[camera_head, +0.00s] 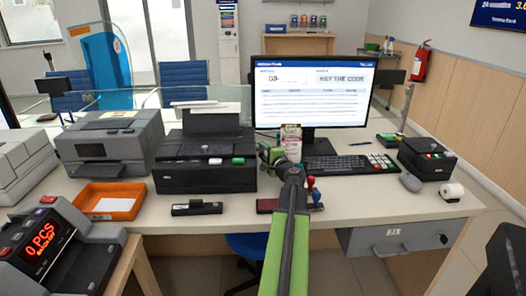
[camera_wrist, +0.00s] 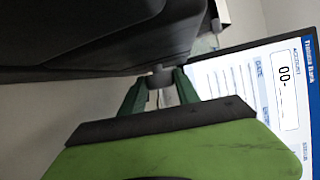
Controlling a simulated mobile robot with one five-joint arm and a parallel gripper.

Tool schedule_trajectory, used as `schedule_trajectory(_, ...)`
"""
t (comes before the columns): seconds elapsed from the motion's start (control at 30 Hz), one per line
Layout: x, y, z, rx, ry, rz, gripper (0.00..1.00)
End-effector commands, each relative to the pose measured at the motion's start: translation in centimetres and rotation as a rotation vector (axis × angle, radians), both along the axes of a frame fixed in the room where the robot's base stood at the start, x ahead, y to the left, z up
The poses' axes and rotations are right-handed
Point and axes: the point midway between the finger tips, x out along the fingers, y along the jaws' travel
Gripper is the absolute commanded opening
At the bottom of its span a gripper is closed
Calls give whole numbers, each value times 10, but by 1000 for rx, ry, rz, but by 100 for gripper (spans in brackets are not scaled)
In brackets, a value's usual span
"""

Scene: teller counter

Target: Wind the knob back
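A small grey knob (camera_wrist: 160,78) sticks out from the dark side of a machine in the wrist view. My gripper (camera_wrist: 160,84) has its two green fingers on either side of the knob, with the tips at its edges. I cannot tell whether they press on it. In the head view my gripper (camera_head: 271,155) is at the right side of the black printer (camera_head: 205,177), and the knob is hidden behind it there. The monitor (camera_head: 315,95) shows a form with the words "KEY THE CODE" and a field beginning "00-".
A card holder (camera_head: 291,140) stands just beyond my gripper. The keyboard (camera_head: 345,165) lies to its right, and stamps (camera_head: 314,192) stand near my forearm. An orange tray (camera_head: 110,201) and a grey printer (camera_head: 110,145) are at left. The front right counter is mostly clear.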

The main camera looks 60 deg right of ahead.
Motion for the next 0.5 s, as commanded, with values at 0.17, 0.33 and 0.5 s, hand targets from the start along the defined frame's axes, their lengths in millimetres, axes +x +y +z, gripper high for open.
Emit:
schedule_trajectory(0.17,3,2,1,1,-2,4,0)
schedule_trajectory(0.33,4,3,6,19,11,9,0)
schedule_trajectory(0.5,6,3,17,124,86,12,0)
